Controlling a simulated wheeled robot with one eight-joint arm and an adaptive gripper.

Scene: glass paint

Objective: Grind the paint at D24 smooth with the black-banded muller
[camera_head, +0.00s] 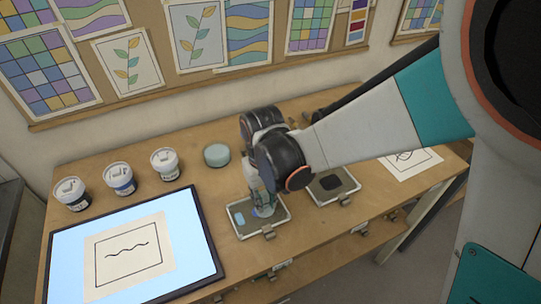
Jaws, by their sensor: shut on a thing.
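My gripper (262,190) points down over a grey-framed glass slab (278,221) in the middle of the bench. I cannot tell for sure whether the foot touches the glass. No D24 marking is legible.
A second slab (316,195) with a dark patch stands to the right. A lit panel (190,240) with a drawing lies at front left. Three lidded jars (72,193) stand behind it. A drawing sheet (425,161) lies far right.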

